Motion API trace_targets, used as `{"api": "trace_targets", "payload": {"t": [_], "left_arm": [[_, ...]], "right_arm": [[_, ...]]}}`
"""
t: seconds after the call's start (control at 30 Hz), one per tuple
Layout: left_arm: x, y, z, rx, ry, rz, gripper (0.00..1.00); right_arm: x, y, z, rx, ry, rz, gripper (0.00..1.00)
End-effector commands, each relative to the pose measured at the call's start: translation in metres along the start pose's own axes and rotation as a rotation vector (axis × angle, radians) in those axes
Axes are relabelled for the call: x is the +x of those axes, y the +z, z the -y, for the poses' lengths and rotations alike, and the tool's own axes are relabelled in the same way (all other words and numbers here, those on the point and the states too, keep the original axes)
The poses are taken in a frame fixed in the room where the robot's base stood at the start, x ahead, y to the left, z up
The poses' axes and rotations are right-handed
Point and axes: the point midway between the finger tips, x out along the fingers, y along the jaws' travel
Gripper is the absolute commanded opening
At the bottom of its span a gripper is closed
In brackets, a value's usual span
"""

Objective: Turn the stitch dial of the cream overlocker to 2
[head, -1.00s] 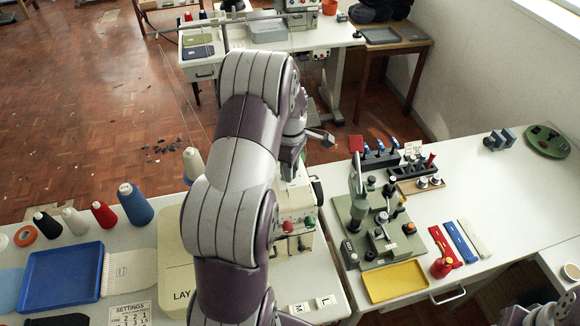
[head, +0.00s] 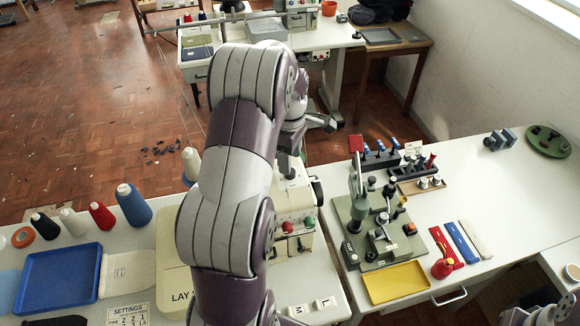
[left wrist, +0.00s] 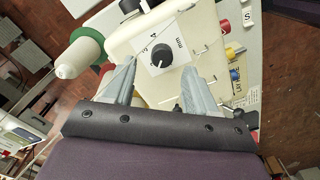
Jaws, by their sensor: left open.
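The cream overlocker (head: 294,206) stands on the table behind and to the right of my left arm, which hides part of it. In the left wrist view its cream body (left wrist: 120,40) fills the top middle. The stitch dial (left wrist: 161,54) is a black round knob on a white plate with printed figures, a 4 and "mm" among them. I cannot tell which figure the knob points at. My left gripper (left wrist: 158,72) is open and empty, its two grey fingers either side of the line to the dial, just short of it. My right gripper does not show.
A blue tray (head: 62,278) and several thread cones lie left of my arm. A green fixture (head: 378,232) and a yellow tray (head: 397,282) stand to the right. The far right tabletop is mostly clear.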

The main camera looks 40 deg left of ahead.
Motion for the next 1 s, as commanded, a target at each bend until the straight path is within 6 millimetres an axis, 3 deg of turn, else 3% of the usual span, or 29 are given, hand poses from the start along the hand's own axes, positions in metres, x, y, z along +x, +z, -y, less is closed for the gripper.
{"api": "trace_targets", "payload": {"t": [0.03,0.13,0.2,0.3,0.7,0.8,1.0], "left_arm": [[-0.010,0.000,-0.001,0.000,0.007,-0.002,0.57],[-0.046,0.000,-0.001,0.000,0.004,-0.001,0.57],[-0.071,0.000,0.000,0.000,0.001,-0.001,0.57],[-0.085,0.000,0.000,0.000,0.001,0.000,0.57],[-0.090,0.000,0.000,0.000,0.002,-0.001,0.57],[-0.098,0.002,0.003,0.014,-0.002,0.000,0.57],[-0.089,0.003,0.004,0.641,-0.007,0.004,0.57]], "right_arm": [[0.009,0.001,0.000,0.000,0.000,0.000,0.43],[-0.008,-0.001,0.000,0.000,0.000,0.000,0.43],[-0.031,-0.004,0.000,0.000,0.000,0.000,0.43],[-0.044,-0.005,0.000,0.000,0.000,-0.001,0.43],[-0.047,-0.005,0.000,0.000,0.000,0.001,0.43],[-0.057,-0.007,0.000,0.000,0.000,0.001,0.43],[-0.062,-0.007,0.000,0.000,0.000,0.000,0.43]]}}
